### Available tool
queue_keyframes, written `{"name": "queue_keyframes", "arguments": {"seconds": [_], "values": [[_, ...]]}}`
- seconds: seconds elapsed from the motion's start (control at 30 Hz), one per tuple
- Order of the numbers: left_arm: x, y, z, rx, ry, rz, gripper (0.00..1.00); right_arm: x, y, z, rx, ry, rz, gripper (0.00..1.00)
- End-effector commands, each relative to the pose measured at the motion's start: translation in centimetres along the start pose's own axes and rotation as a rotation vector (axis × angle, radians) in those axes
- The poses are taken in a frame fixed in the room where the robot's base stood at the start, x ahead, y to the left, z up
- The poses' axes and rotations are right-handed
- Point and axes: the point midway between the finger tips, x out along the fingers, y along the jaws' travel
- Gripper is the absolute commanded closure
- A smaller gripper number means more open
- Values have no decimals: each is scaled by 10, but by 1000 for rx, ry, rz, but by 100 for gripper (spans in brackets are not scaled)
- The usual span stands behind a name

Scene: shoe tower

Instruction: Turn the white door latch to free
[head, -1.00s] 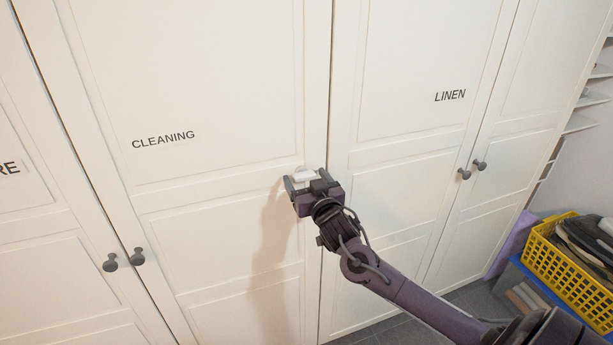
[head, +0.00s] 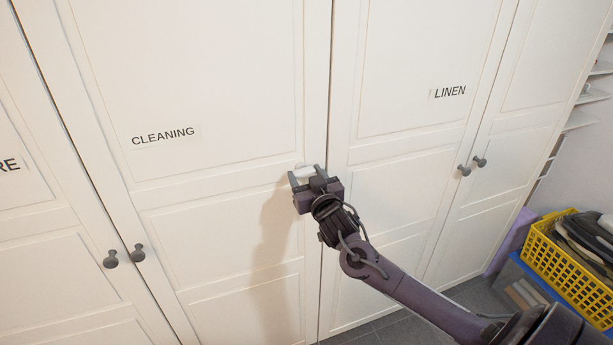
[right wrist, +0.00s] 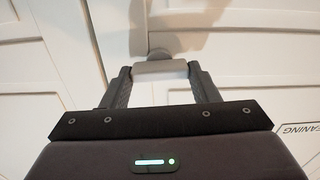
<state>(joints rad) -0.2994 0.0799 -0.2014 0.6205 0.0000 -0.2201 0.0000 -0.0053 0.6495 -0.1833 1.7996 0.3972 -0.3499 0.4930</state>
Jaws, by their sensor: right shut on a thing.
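The white door latch (head: 304,172) sits near the right edge of the white door marked CLEANING (head: 230,105). My right gripper (head: 307,178) is at the latch, with a finger on each side of it. In the right wrist view the latch (right wrist: 160,70) is a pale bar lying across between the two fingertips (right wrist: 160,76), and the gripper is shut on it. The latch's mount is partly visible behind the bar. My left gripper is not in view.
The door marked LINEN (head: 405,100) stands to the right of the latch. Grey knobs (head: 138,253) sit at lower left, and more knobs (head: 464,170) at right. A yellow basket (head: 570,265) with dark items stands at lower right.

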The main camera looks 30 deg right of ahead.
Motion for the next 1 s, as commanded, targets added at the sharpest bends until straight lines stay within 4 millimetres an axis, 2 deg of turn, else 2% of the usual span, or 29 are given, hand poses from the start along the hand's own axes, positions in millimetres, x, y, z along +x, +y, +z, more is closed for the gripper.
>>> {"name": "queue_keyframes", "arguments": {"seconds": [0.27,1.0], "values": [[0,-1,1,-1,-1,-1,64,0,-1,0,-188,0,-1,68],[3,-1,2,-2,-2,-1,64,0,-3,1,-892,2,0,68]]}}
